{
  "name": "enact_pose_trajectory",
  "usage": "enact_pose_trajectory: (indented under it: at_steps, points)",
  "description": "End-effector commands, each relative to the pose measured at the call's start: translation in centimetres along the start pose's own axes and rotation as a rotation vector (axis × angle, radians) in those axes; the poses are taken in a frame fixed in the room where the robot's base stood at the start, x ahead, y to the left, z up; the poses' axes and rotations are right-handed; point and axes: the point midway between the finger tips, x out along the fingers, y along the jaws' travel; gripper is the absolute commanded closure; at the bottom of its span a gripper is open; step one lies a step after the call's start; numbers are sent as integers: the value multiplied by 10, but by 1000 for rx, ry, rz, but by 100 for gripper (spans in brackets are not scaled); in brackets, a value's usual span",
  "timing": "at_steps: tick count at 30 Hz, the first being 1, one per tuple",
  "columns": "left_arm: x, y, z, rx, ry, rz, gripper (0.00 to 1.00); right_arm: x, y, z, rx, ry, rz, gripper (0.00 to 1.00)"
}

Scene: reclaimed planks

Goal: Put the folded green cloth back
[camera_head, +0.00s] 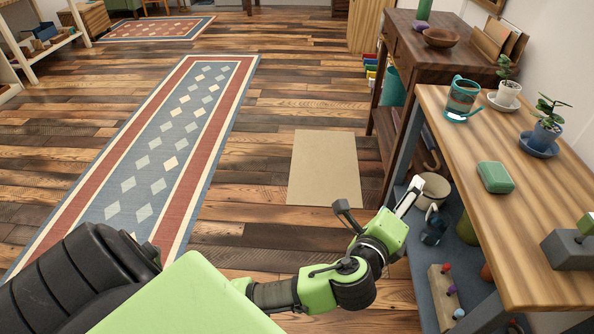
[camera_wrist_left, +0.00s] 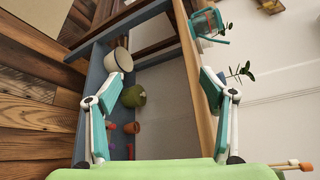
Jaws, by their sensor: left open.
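A small green, rounded block-like thing (camera_head: 495,177) lies on the wooden bench top (camera_head: 455,140); it looks like the folded green cloth, though I cannot be sure. I cannot make it out in the left wrist view. My left gripper (camera_head: 378,197) is open and empty, left of the bench and apart from the green thing. In the left wrist view the open jaws (camera_wrist_left: 162,78) face the bench's side, with the bench top's edge (camera_wrist_left: 190,65) and the lower shelf between the fingers. My right gripper is not in view.
A dark wooden cabinet (camera_head: 440,60) stands behind. A beige mat (camera_head: 325,168) lies on open floor.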

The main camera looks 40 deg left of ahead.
Motion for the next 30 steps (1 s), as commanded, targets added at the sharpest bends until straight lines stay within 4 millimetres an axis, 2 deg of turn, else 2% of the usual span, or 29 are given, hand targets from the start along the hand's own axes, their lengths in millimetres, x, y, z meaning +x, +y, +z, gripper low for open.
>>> enact_pose_trajectory:
  at_steps: [1,3,5,6,9,12,15,18,30]
  points:
    - [-14,46,1,-201,1,152,25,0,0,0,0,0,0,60]
    - [-39,107,2,-484,-31,359,25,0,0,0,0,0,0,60]
    - [-67,155,-1,-713,-82,530,25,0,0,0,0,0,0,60]
    - [-89,183,-2,-851,-128,637,25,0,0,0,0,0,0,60]
    - [-144,236,-7,-1140,-260,861,25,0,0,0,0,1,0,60]
    - [-190,267,-11,-1336,-386,1014,25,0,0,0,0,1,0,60]
    - [-217,282,-13,-1448,-470,1099,25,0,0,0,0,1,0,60]
    - [-229,287,-14,-1492,-508,1133,25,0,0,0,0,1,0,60]
    - [-229,287,-15,-1495,-509,1134,25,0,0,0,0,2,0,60]
